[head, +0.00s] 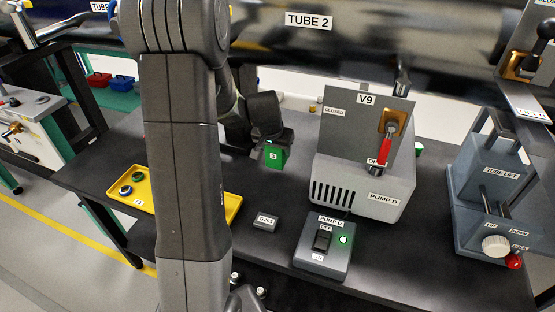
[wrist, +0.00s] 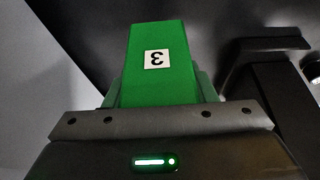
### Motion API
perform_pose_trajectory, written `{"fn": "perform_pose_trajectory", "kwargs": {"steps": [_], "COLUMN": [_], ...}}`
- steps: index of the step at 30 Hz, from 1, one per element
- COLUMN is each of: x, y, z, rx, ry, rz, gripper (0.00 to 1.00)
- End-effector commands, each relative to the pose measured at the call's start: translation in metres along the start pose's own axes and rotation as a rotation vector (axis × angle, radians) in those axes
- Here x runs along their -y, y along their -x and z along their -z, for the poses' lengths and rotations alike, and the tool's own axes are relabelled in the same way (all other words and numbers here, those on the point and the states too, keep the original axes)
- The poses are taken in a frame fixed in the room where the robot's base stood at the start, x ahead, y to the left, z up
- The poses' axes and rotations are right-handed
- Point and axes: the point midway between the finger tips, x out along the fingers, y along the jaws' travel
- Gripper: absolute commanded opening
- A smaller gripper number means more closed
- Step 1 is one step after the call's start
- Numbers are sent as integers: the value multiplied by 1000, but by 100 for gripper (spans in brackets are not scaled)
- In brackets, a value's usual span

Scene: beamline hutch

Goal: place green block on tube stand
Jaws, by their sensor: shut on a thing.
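The green block (head: 274,157) has a white label with a 3 on it. My gripper (head: 272,146) is shut on the block and holds it over the dark bench, left of the pump D housing. In the wrist view the block (wrist: 160,80) stands out between the fingers of my gripper (wrist: 162,92). The fingers are mostly hidden by the block and the gripper body. I cannot pick out a thing marked as the tube stand. A unit labelled TUBE LIFT (head: 500,170) stands at the right of the bench.
The pump D housing (head: 365,190) carries the V9 panel (head: 352,125) with a red-handled valve (head: 385,150). In front are a pump D switch box (head: 322,255) and a small fuse box (head: 265,222). A yellow tray (head: 232,207) is at left. The large TUBE 2 pipe (head: 400,50) runs above.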

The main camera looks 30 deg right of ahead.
Motion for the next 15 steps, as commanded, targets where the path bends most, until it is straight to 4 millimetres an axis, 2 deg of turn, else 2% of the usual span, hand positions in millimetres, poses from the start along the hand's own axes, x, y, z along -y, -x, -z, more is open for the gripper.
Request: {"fn": "perform_pose_trajectory", "kwargs": {"steps": [5,10,15], "x": [0,0,0], "y": [-13,-36,-38], "z": [-6,-15,-15], "rx": [0,1,-3], "ry": [2,2,0], "rz": [0,-1,1], "gripper": [19,19,19]}}
